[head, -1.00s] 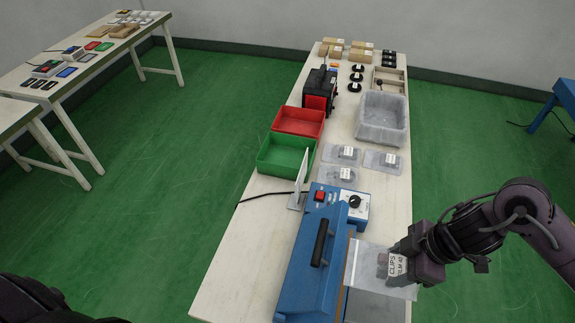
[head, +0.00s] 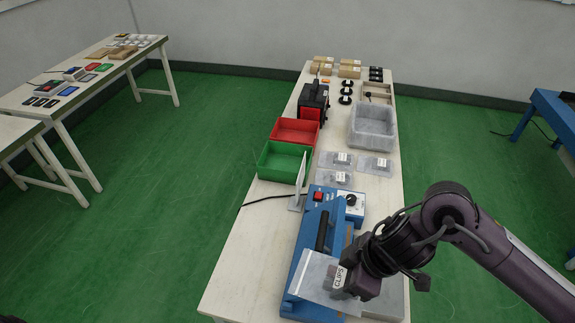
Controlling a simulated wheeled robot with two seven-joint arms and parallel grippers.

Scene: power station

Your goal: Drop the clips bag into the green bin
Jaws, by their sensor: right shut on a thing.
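The clips bag (head: 318,279) is a clear plastic bag with a white label reading CLIPS. My right gripper (head: 345,279) is shut on the bag and holds it over the front end of the blue sealing machine (head: 303,266). The green bin (head: 284,162) is an open box on the table's left edge, farther back than the gripper and to its left. The part of its inside that shows looks empty. My left gripper is not in view.
A red bin (head: 295,131) stands right behind the green one. An upright white panel (head: 300,181) stands between the sealer and the green bin. Several small bags (head: 334,178) lie right of the bins, before a grey tray (head: 372,125).

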